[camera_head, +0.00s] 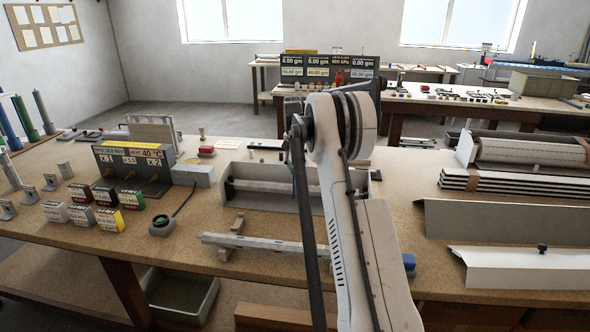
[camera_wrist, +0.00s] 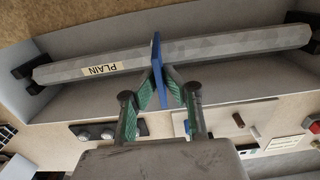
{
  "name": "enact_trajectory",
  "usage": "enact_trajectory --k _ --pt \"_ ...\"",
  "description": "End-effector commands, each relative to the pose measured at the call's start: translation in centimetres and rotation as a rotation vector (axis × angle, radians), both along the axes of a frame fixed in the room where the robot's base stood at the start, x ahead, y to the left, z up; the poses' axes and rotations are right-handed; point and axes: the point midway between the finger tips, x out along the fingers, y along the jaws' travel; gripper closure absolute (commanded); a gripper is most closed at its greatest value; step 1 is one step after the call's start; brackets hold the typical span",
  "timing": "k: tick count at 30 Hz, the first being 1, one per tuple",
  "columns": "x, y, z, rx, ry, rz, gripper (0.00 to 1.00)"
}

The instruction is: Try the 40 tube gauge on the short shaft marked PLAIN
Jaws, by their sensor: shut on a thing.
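The short shaft (camera_wrist: 235,45) is a grey faceted bar with a PLAIN label (camera_wrist: 101,69) in the wrist view. It lies on black supports at both ends in a grey trough (camera_head: 262,205). The shaft also shows in the head view (camera_head: 262,186), partly behind my arm. My gripper (camera_wrist: 160,84) is shut on a thin blue plate, the tube gauge (camera_wrist: 156,58), seen nearly edge-on. The gauge crosses the shaft near its middle. I cannot tell whether it sits around the shaft or only in front of it. No size mark is readable. My arm hides the gripper in the head view.
A longer faceted shaft (camera_head: 262,243) lies in front of the trough on a wooden support, with a blue part (camera_head: 409,262) towards its right end. A display box (camera_head: 133,165) and several small labelled boxes stand left. Angled metal profiles (camera_head: 510,222) fill the right side.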

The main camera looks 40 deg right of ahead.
Motion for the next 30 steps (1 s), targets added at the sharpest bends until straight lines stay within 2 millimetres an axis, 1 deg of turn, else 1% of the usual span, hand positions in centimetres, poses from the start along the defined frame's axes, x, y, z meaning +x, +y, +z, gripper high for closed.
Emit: enact_trajectory --k 30 --pt "0.0 0.0 -1.8 0.0 0.0 0.0 1.0"
